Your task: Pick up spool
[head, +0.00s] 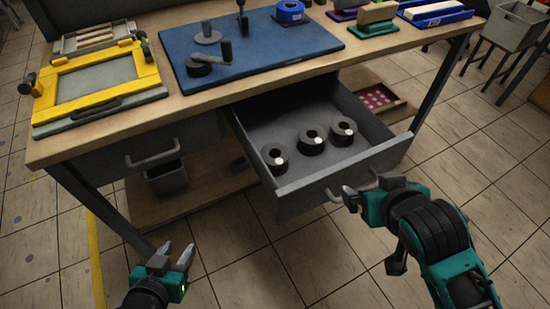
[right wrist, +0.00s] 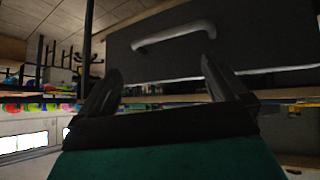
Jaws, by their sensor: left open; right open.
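Several dark spools with pale centres lie in the open drawer (head: 262,125): a left one (head: 275,158), a middle one (head: 312,140) and a right one (head: 342,130). My left gripper (head: 176,253) is open and empty, low in front of the table and left of the drawer. My right gripper (head: 355,190) is at the drawer's front, close to its handle; I cannot tell whether it touches. In the right wrist view, its open fingers (right wrist: 160,85) point toward a dark front with a grey handle (right wrist: 174,37), with nothing between them.
The wooden table (head: 190,105) carries a yellow screen frame (head: 95,80), a blue mat (head: 290,45) with a crank device, and a blue tape roll (head: 290,11). A shut drawer (head: 120,150) is at left. A lower shelf holds a grey bin (head: 167,178). The tiled floor in front is clear.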

